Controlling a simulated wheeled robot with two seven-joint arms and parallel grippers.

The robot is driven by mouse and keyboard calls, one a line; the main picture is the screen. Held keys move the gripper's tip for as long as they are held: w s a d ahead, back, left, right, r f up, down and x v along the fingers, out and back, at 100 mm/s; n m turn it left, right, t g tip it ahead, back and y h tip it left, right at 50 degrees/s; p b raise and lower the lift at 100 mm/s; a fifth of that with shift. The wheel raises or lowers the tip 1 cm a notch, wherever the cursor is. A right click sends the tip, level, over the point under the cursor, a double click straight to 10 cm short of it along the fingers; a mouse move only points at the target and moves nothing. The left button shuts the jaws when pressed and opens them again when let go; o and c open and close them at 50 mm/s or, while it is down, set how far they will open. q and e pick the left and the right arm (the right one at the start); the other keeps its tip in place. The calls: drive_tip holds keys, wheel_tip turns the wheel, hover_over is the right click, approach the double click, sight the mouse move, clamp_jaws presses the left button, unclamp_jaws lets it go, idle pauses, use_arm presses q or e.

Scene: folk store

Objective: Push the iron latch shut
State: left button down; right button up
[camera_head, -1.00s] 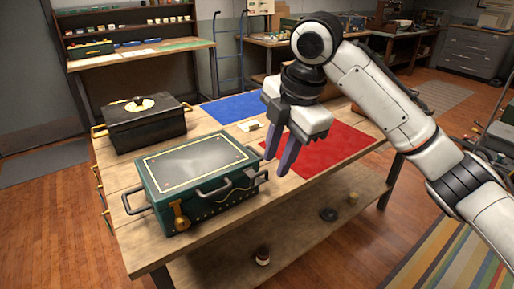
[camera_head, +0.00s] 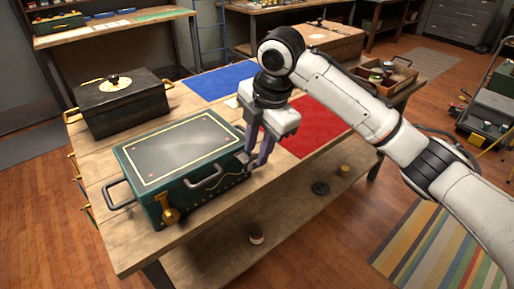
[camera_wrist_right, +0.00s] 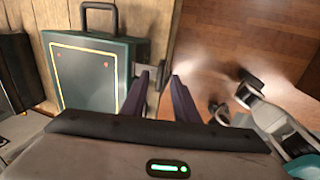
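A dark green metal chest (camera_head: 185,150) with a grey top and a yellow border line stands on the wooden workbench; it also shows in the right wrist view (camera_wrist_right: 88,75). A brass latch (camera_head: 169,208) hangs on its front left. A dark metal piece at the chest's front right corner, perhaps the iron latch (camera_head: 246,160), is partly hidden by my gripper. My right gripper (camera_head: 257,158) points down beside that corner, fingers apart, nothing clearly held; its fingers (camera_wrist_right: 160,82) flank the chest's edge in the wrist view. I cannot tell whether they touch. My left gripper is out of view.
A black box (camera_head: 120,105) with a round knob stands behind the chest. Blue (camera_head: 220,82) and red (camera_head: 308,125) mats lie to the right on the bench (camera_head: 150,250). A wooden tray (camera_head: 388,75) sits at the far right. Floor is clear in front.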

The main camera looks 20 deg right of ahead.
drive_tip(key=shift+w+f, duration=0.1)
drive_tip(key=shift+f, duration=0.1)
clamp_jaws()
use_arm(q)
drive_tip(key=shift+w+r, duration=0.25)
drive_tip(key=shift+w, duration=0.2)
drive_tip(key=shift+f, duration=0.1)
